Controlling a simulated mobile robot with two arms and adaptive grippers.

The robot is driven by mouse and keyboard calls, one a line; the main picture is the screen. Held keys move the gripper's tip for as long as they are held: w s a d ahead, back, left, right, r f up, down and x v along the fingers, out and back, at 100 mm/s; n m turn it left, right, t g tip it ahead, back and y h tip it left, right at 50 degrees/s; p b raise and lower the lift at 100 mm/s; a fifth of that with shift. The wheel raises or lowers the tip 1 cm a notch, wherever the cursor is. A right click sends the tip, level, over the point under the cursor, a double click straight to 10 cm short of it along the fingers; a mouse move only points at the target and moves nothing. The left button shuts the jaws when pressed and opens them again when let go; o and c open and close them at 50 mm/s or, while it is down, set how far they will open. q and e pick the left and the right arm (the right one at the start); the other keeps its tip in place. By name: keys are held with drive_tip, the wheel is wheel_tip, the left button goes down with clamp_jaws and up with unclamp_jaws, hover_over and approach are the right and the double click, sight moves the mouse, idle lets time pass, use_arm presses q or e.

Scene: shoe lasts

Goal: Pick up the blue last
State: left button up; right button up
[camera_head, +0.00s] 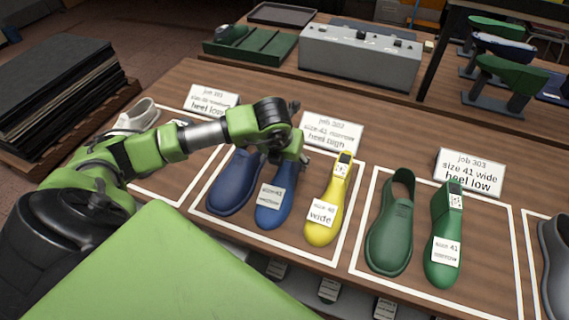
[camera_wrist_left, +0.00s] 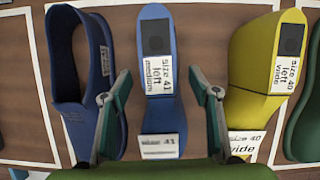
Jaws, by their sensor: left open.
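The blue last (camera_head: 270,207) lies in the middle outlined bay, between a dark blue shoe (camera_head: 234,182) and a yellow last (camera_head: 327,205). In the left wrist view the blue last (camera_wrist_left: 158,50) shows labels reading size 41, left, medium. My left gripper (camera_head: 293,158) is over the heel end of the blue last and hides part of it. In the left wrist view its two fingers (camera_wrist_left: 160,90) are apart, one on each side of the blue last, with gaps showing. The yellow last (camera_wrist_left: 258,60) is right of the fingers. My right gripper is not in view.
A card reading job 302 (camera_head: 330,131) stands behind the bay. A green shoe (camera_head: 391,225) and a green last (camera_head: 443,240) lie in the bay to the right. A grey machine (camera_head: 360,58) stands on the rear bench.

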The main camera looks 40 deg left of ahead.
use_arm(q)
clamp_jaws()
drive_tip(key=shift+w, duration=0.1)
drive_tip(key=shift+r, duration=0.15)
